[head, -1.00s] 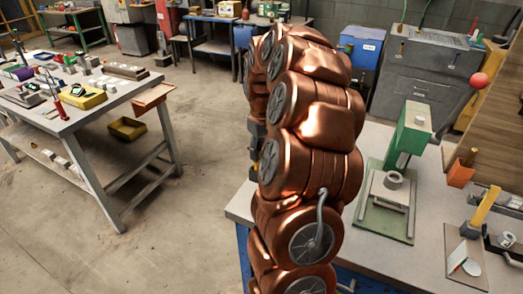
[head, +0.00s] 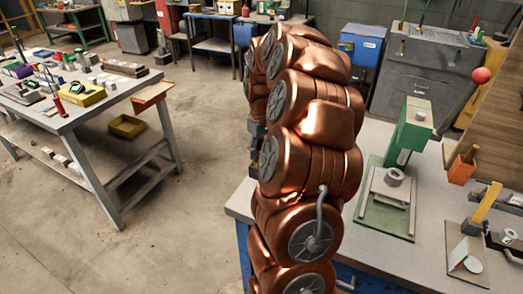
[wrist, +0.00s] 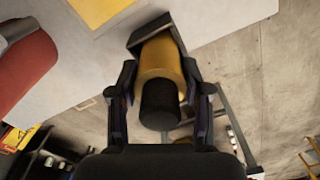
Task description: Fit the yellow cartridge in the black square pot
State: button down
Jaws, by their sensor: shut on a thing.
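My gripper (wrist: 162,90) is shut on the yellow cartridge (wrist: 160,58), a yellow cylinder with a black end (wrist: 160,103) facing the wrist camera. A finger lies on each side of it. A black, straight-edged piece, seemingly the black square pot (wrist: 148,30), shows just beyond the cartridge's far end. I cannot tell whether the cartridge is inside it, touching it or only in front of it. In the head view my copper arm hides most of the gripper and what it holds.
In the wrist view a pale tabletop (wrist: 60,95) bears a red object (wrist: 25,70) at left and a yellow piece (wrist: 103,10) at top. In the head view a cluttered workbench (head: 120,95) stands left. A green press (head: 410,130) stands on the right bench (head: 345,225).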

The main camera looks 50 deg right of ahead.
jog(key=shift+f, duration=0.1)
jog(key=shift+c, duration=2.1)
grip_release()
notch_tip(320, 180, up, 12)
jog(key=shift+r, duration=0.1)
